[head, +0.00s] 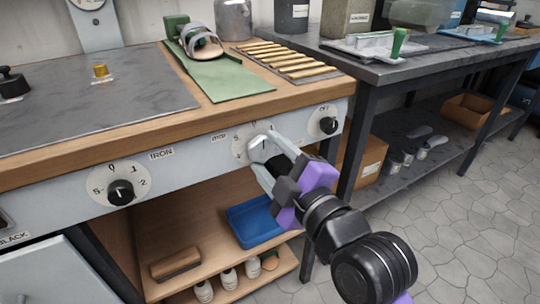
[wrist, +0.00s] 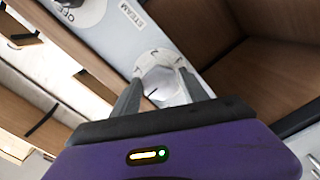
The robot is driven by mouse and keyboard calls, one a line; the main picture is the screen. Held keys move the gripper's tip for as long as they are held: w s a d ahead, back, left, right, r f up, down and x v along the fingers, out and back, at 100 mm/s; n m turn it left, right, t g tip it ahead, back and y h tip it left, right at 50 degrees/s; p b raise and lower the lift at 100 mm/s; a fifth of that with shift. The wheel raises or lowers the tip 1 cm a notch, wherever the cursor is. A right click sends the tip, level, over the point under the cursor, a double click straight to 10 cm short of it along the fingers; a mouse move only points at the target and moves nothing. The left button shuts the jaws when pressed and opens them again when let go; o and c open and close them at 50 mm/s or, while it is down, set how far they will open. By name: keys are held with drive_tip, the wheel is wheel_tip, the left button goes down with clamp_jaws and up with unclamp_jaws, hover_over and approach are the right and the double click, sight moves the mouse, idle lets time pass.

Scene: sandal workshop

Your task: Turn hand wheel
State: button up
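My gripper (head: 266,152) reaches to the middle round dial (head: 243,146) on the pale front panel of the bench. Its two grey fingers stand apart at the dial and hide much of it. In the wrist view, the fingers of my gripper (wrist: 159,82) stand on either side of a pale round piece (wrist: 158,78) on the dial face. I cannot tell whether they press on it. No spoked hand wheel shows clearly; the other controls in view are black knobs, one at the left (head: 121,192) and one at the right (head: 327,125).
The wooden bench edge (head: 190,119) overhangs the panel. Below, a shelf holds a blue tray (head: 252,222), a brush (head: 175,264) and several white bottles. A sandal (head: 200,42) and green mat (head: 222,80) lie on top. A grey table (head: 375,72) stands at the right.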

drive_tip(key=shift+o, duration=1.3)
drive_tip(key=shift+s, duration=0.1)
drive_tip(key=p+v, duration=0.1)
drive_tip(key=v, duration=0.6)
drive_tip(key=shift+s+d, duration=0.25)
